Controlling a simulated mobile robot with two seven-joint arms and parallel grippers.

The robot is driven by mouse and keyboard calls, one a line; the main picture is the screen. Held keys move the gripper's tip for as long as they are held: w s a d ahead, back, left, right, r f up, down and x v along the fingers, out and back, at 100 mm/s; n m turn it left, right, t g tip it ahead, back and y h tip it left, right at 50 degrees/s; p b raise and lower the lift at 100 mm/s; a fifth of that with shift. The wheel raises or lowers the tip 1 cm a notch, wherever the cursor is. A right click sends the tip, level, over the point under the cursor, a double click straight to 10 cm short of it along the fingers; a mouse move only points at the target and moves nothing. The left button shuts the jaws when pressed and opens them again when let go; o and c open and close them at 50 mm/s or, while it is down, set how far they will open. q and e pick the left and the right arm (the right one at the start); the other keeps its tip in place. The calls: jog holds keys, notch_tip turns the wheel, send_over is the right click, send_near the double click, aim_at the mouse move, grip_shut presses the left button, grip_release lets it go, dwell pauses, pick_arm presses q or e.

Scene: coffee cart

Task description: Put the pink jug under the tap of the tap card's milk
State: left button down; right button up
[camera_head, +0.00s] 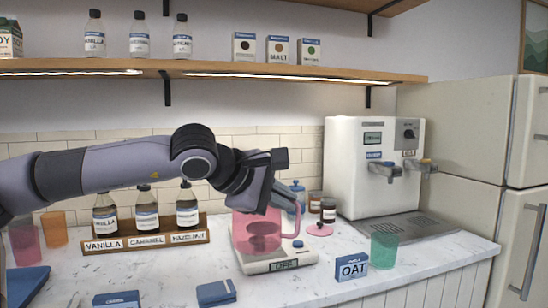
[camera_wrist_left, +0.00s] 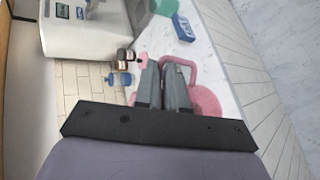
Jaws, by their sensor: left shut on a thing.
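The pink jug (camera_head: 258,240) is upright at the scale (camera_head: 279,262) and appears to rest on it. Its handle faces right. My left gripper (camera_head: 288,203) reaches over the jug from the left and is shut on its handle. In the left wrist view, the gripper's fingers (camera_wrist_left: 163,80) are close together at the pink jug (camera_wrist_left: 207,100), with part of its handle beside them. The blue-and-white tap card (camera_head: 352,266) reads OAT and stands on the counter. My right gripper is out of view.
A drip tray (camera_head: 425,227) lies under the taps. A green cup (camera_head: 384,250) stands in front of the dispenser. The syrup rack (camera_head: 145,242) stands left. Some counter is clear between scale and dispenser.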

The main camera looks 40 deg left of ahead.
pick_arm(q)
jog(key=s+d+f+m+h, duration=0.1)
jog(key=d+f, duration=0.5)
jog(key=f, duration=0.5)
jog(key=s+d+f+m+h, duration=0.2)
jog(key=d+f, duration=0.4)
jog(key=f, duration=0.4)
jog(key=s+d+f+m+g+h, duration=0.1)
jog(key=s+d+f, duration=0.1)
jog(key=d+f, duration=0.4)
notch_tip(320, 180, down, 6)
jog(key=shift+s+r+m+h, duration=0.2)
jog(key=shift+s+m+h, duration=0.05)
jog(key=shift+m+h, duration=0.15)
